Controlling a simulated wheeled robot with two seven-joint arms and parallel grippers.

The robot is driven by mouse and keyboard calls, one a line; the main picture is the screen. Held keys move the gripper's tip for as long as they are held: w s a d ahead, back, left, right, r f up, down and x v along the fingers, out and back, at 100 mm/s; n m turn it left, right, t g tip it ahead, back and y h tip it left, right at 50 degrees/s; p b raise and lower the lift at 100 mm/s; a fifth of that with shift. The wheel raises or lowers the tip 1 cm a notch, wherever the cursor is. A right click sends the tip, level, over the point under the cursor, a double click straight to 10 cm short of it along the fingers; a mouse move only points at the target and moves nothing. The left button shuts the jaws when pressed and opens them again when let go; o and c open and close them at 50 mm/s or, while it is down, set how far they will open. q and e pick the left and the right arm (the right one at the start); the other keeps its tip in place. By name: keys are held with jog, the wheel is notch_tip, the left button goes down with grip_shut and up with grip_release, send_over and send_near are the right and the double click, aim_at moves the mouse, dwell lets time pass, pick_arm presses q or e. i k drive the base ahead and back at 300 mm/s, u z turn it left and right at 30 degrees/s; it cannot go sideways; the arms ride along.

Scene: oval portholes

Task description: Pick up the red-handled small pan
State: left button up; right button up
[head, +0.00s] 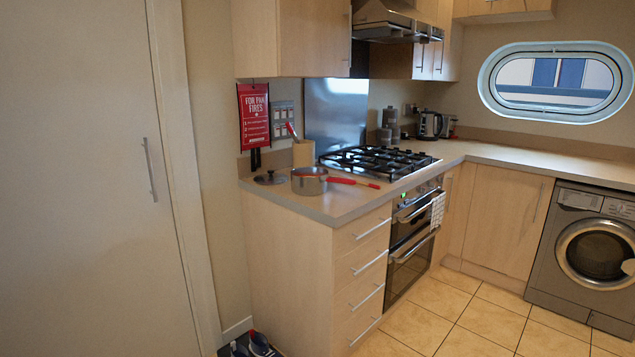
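A small grey metal pan (309,182) stands upright on the counter, left of the gas hob. Its red handle (342,180) points right along the counter. Another red-ended item (371,186) lies by the handle's end; I cannot tell whether it is part of the pan or a separate utensil. A dark lid (270,178) with a knob lies on the counter to the left of the pan. Neither of my grippers shows in the head view.
The pan's counter (322,209) ends in a front edge above several drawers. A utensil holder (303,153) stands behind the pan, and a gas hob (377,161) is to its right. The tiled floor (470,320) is clear; shoes (258,344) lie at the counter's left end.

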aim_at(310, 181)
jog(key=z, duration=1.1)
jog(key=i, duration=3.15)
jog(key=u, duration=3.65)
